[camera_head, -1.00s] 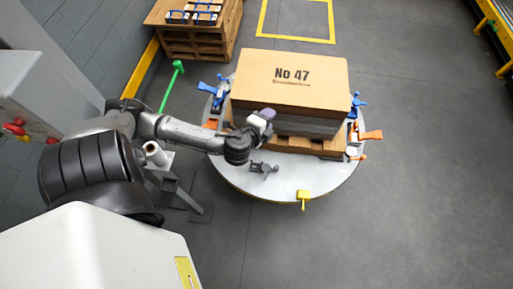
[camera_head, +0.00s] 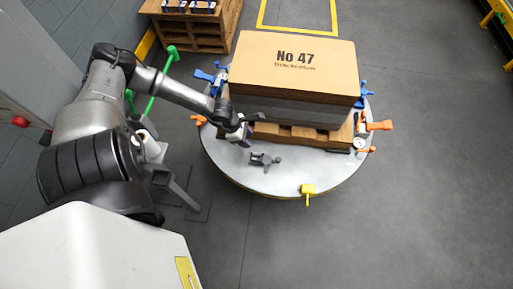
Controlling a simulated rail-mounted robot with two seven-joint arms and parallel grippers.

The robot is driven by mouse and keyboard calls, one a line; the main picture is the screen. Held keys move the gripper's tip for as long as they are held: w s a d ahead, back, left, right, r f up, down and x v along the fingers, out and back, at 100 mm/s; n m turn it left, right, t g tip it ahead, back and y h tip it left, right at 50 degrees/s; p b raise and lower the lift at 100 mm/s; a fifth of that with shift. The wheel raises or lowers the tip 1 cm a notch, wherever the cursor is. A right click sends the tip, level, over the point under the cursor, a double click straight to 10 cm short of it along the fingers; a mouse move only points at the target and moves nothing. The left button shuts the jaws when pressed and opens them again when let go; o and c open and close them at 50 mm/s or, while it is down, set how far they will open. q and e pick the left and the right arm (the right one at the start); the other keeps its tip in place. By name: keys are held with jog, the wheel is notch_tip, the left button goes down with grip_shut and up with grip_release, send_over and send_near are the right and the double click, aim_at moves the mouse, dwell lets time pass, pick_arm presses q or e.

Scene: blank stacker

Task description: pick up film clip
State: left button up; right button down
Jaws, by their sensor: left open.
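A small dark grey clip (camera_head: 264,160) lies on the bare front part of the round grey turntable (camera_head: 290,183). My left gripper (camera_head: 248,130) is open and empty, above the turntable, just behind and left of the dark clip and apart from it. Other clips sit around the rim: a yellow one (camera_head: 308,190) at the front, orange ones (camera_head: 378,125) at the right, and blue ones (camera_head: 207,76) at the left. I cannot tell from their looks which is called the film clip. My right gripper is not in view.
A stack with a tan top marked "No 47" (camera_head: 325,65) stands on a wooden pallet (camera_head: 300,134) on the turntable, close behind my gripper. A green-handled post (camera_head: 160,85) stands near my left arm. Another pallet (camera_head: 195,35) is at the back left.

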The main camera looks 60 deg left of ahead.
pick_arm(q)
jog(key=b, duration=0.4)
send_near(257, 153)
jog(key=shift+g+y, duration=0.3)
jog(key=shift+g, duration=0.1)
jog(key=x, duration=0.5)
jog(key=shift+w+d+r, duration=0.2)
jog(key=shift+d, duration=0.15)
jog(key=b+x, duration=0.2)
jog(key=x, duration=0.2)
jog(key=shift+f+b, duration=0.25)
jog(key=shift+b, duration=0.1)
jog(key=shift+w+d+f, duration=0.1)
jog(key=shift+w+f, duration=0.05)
jog(key=shift+f, duration=0.25)
jog(key=shift+r, duration=0.1)
jog(key=c, duration=0.3)
grip_shut()
